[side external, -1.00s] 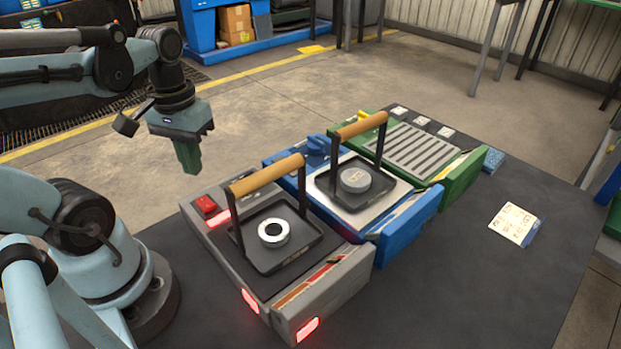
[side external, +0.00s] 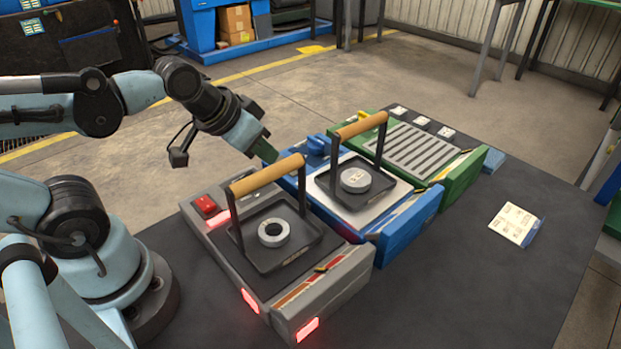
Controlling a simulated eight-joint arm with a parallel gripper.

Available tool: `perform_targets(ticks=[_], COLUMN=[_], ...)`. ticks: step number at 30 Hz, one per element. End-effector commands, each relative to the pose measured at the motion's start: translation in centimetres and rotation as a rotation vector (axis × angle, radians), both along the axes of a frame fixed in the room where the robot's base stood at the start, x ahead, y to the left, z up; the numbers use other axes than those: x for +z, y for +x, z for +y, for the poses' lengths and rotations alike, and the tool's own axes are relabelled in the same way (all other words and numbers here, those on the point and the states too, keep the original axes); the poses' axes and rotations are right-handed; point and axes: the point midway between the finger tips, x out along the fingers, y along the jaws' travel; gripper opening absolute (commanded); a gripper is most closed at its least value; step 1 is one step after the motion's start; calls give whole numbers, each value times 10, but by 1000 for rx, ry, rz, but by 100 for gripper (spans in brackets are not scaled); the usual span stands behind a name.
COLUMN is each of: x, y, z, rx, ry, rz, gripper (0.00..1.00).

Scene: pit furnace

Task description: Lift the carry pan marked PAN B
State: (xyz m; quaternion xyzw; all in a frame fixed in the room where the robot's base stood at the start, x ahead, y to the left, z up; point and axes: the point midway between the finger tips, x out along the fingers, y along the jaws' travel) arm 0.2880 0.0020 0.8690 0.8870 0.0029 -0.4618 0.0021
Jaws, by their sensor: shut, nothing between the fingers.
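Two dark carry pans with wooden bar handles stand on the units. The nearer pan (side external: 284,263) sits on the grey unit and holds a pale metal ring (side external: 274,233). The farther pan (side external: 364,203) sits on the blue unit's pale plate and holds a grey round disc (side external: 355,180). Small marks on the pans' front edges are too small to read, so I cannot tell which is PAN B. My gripper (side external: 268,154) is shut and empty. It is tilted down to the right, behind the near pan's handle (side external: 268,174) in this view. I cannot tell its exact distance from either handle.
The grey unit (side external: 325,297) has glowing red lights and a red switch (side external: 206,206). The blue unit (side external: 412,222) and a green unit (side external: 464,180) with a slotted top stand beyond. A printed card (side external: 515,224) lies on the dark table (side external: 450,290), whose right side is mostly clear.

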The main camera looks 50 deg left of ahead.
Motion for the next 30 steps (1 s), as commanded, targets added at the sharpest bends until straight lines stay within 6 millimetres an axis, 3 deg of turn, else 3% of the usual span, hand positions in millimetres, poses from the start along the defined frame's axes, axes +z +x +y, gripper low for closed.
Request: perform_targets(ticks=[12, 22, 30], x=[1, 1, 1], y=[1, 1, 1], z=[-2, -2, -2], rx=[-8, -7, -7], ry=[1, 1, 1], rz=[-11, -10, -10], gripper=[0, 49, 51])
